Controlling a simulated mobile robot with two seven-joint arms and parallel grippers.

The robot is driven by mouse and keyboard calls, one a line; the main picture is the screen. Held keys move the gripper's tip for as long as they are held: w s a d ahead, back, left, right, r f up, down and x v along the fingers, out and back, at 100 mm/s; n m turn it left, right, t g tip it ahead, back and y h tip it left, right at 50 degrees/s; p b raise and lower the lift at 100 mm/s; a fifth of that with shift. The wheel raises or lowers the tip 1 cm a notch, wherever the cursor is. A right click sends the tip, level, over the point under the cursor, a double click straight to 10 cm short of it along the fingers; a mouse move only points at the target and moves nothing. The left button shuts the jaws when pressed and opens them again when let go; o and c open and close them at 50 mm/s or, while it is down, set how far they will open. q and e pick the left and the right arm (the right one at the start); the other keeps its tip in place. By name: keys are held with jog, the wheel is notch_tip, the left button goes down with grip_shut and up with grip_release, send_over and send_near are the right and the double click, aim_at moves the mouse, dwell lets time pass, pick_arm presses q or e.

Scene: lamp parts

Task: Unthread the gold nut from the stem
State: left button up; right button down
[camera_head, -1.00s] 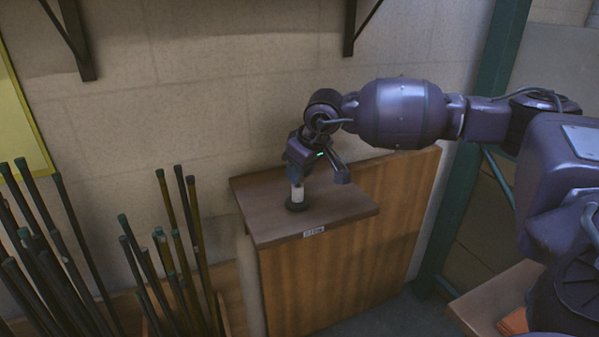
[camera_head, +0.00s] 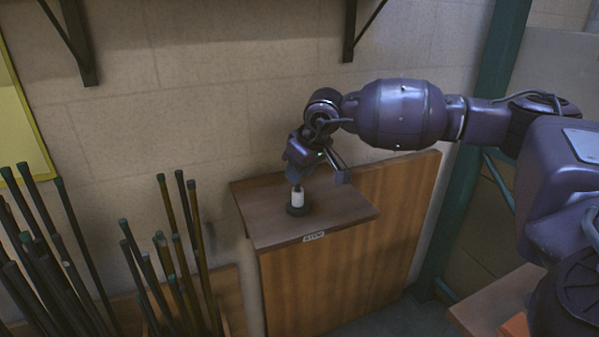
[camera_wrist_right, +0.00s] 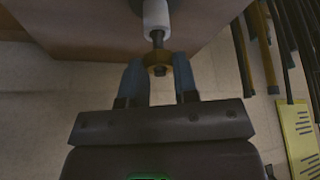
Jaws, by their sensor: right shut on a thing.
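The stem has a white sleeve (camera_head: 297,199) and stands upright on a dark round base (camera_head: 298,210) on the wooden cabinet top. In the right wrist view the white sleeve (camera_wrist_right: 156,15) leads to a thin dark rod (camera_wrist_right: 157,38). The gold nut (camera_wrist_right: 157,59) sits around this rod near its free end, and the rod tip shows just beyond it. My right gripper (camera_wrist_right: 157,70) is shut on the nut, one blue-grey finger on each side. In the head view this gripper (camera_head: 297,180) is above the sleeve; the nut is too small to tell there. My left gripper is out of view.
The wooden cabinet (camera_head: 345,240) has free top space right of the stem. Several dark rods (camera_head: 180,265) stand in a wooden bin at left. A plain wall is behind, with black brackets (camera_head: 80,60) above.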

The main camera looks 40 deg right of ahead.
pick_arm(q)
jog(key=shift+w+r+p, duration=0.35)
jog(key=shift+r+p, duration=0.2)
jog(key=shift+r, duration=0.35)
pick_arm(e)
jog(key=shift+r, duration=2.15)
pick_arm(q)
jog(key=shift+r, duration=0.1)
pick_arm(e)
jog(key=shift+r, duration=0.15)
jog(key=shift+r+p, duration=0.6)
jog(key=shift+r, duration=1.3)
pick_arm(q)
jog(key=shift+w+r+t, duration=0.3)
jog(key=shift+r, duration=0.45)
